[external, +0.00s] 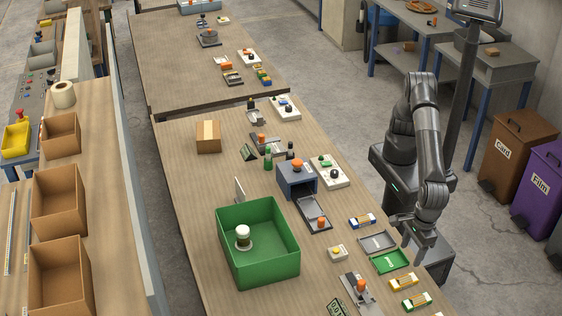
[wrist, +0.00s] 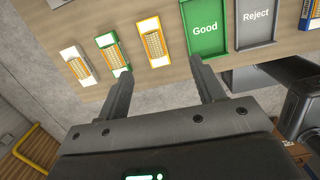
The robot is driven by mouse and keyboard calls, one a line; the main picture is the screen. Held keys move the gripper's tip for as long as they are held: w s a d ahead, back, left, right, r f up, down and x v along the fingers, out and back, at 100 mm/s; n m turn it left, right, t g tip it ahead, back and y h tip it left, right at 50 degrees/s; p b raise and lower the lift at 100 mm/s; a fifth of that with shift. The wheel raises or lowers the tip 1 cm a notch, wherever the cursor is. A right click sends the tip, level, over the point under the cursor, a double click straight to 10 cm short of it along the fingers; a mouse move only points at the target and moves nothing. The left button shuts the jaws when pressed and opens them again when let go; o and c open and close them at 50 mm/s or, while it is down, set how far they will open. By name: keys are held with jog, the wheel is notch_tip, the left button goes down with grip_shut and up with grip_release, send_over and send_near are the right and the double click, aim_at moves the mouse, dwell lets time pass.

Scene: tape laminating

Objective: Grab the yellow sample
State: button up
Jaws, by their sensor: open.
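A white sample with yellow ends (wrist: 154,42) lies on the table edge beside the green tray in the wrist view; it also shows in the external view (external: 403,281). In the external view my gripper (external: 419,241) hangs over the table edge by the trays.
The green Good tray (wrist: 206,45) and grey Reject tray (wrist: 257,35) lie right of the samples. A blue-ended sample (external: 362,220) lies beyond the grey tray. A green bin (external: 262,265) and a blue-grey box machine (external: 297,181) stand farther in on the table.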

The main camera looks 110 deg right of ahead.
aim_at(405, 278)
jog(key=f, duration=0.3)
jog(key=a+f, duration=0.1)
jog(key=f, duration=0.7)
jog(key=shift+w+a+f, duration=0.15)
jog(key=shift+w, duration=0.15)
jog(key=c, duration=1.1)
